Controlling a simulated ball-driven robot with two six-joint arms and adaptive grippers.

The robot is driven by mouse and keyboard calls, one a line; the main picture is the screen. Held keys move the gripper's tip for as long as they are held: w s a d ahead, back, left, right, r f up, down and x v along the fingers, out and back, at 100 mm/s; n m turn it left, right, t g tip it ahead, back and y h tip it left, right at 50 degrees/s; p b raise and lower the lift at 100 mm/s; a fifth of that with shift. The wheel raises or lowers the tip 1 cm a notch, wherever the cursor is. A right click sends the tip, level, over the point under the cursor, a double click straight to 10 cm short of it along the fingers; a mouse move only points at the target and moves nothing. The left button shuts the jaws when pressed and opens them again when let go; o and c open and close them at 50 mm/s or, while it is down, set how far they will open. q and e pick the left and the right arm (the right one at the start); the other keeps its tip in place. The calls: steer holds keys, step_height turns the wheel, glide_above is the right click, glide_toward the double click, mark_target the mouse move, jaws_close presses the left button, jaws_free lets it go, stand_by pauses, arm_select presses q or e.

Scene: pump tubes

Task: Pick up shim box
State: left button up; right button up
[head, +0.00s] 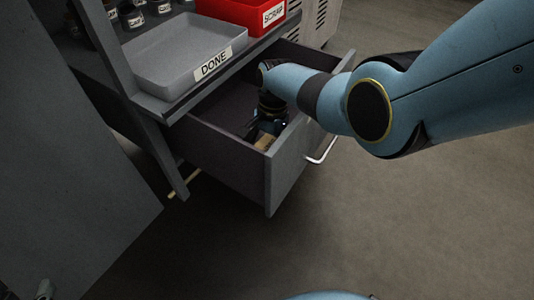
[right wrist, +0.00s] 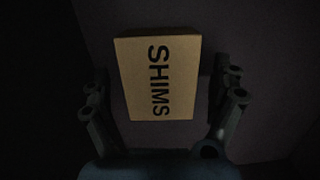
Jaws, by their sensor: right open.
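The shim box (right wrist: 158,78) is a tan cardboard box marked SHIMS, lying in the open drawer (head: 225,165). In the head view only a small tan part of it (head: 265,142) shows beneath my right gripper (head: 262,130), which reaches down into the drawer. In the right wrist view my right gripper (right wrist: 166,95) is open, with one finger on each side of the box and a gap to both sides. The fingers do not hold it. At the bottom left of the head view a small part of what looks like my left gripper (head: 44,290) shows, mostly cut off.
A grey tray marked DONE (head: 165,55) and a red bin marked SCRAP (head: 240,10) stand on the workbench above the drawer. Several labelled jars (head: 130,15) stand behind. The drawer front has a metal handle (head: 322,152). The floor at the right is clear.

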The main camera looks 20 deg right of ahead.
steer(key=shift+f, duration=0.25)
stand_by(0.3)
steer(key=c, duration=1.5)
